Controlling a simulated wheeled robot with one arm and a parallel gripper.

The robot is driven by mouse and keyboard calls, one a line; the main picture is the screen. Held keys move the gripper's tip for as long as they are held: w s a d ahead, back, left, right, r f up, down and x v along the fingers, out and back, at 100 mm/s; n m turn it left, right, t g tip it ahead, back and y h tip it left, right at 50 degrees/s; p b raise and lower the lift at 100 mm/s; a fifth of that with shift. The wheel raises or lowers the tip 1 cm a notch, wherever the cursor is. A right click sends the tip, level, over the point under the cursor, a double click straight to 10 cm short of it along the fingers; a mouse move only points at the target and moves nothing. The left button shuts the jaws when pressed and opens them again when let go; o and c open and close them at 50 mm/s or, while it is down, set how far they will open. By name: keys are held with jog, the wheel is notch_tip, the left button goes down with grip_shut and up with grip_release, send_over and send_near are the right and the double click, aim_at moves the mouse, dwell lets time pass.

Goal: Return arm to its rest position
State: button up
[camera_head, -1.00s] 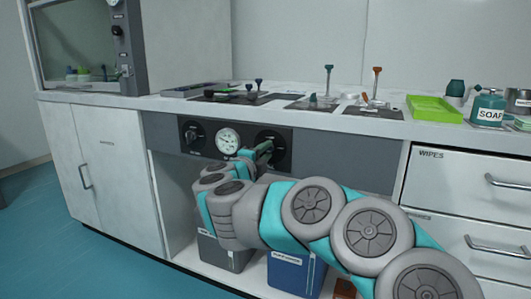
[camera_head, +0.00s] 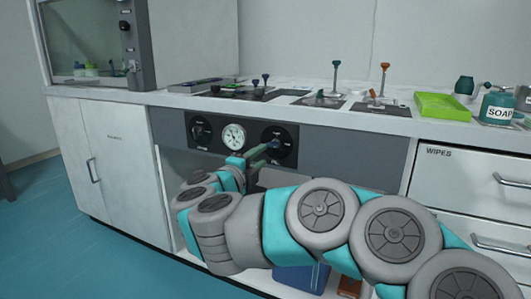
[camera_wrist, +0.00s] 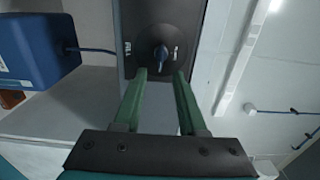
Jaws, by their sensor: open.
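My grey and teal arm reaches from the lower right to the control panel (camera_head: 243,158) under the counter. My gripper (camera_head: 268,148) has green fingers and is in front of the panel's right-hand knob (camera_head: 279,137). In the wrist view my gripper (camera_wrist: 161,76) is open and nothing is between its fingers. There the dark blue knob (camera_wrist: 160,53) shows just beyond the fingertips, on the dark panel. I see no contact with it, but the exact gap is hard to tell.
A round gauge (camera_head: 234,136) and a left knob (camera_head: 198,130) share the panel. A blue container (camera_head: 300,278) stands in the open bay below, partly behind my arm. Drawers (camera_head: 468,172) are on the right. The counter (camera_head: 300,112) holds valves, a green tray (camera_head: 443,106) and a soap bottle (camera_head: 497,106).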

jog(key=s+a+r+n+t+y+p, duration=0.1)
jog(key=a+r+n+y, duration=0.2)
jog(key=r+n+y, duration=0.15)
jog(key=a+r+n+t+y+p, duration=0.1)
jog(key=a+r+n+y, duration=0.25)
jog(key=r+y, duration=0.25)
jog(key=s+a+f+n+g+y+p, duration=0.2)
jog(key=s+n+g+y, duration=0.35)
jog(key=s+n, duration=0.35)
jog(key=s+d+f+n+g+h+p, duration=0.1)
jog(key=s+d+f+n+g+h, duration=0.25)
jog(key=s+d+f, duration=0.55)
jog(key=s+d+f+n+g+h+p, duration=0.1)
jog(key=s+d+f+n+g+h, duration=0.15)
jog(key=s+d+f+g, duration=0.55)
jog(key=s+d+f+g+h, duration=0.2)
jog(key=s+d+f, duration=0.2)
jog(key=s+d, duration=0.3)
jog(key=s+d+f+g+h+p, duration=0.1)
jog(key=s+d+f, duration=0.2)
jog(key=s+d, duration=0.4)
jog(key=s, duration=0.3)
jog(key=shift+d+f+m+g+h, duration=0.35)
jog(key=shift+f+m+g+h, duration=0.05)
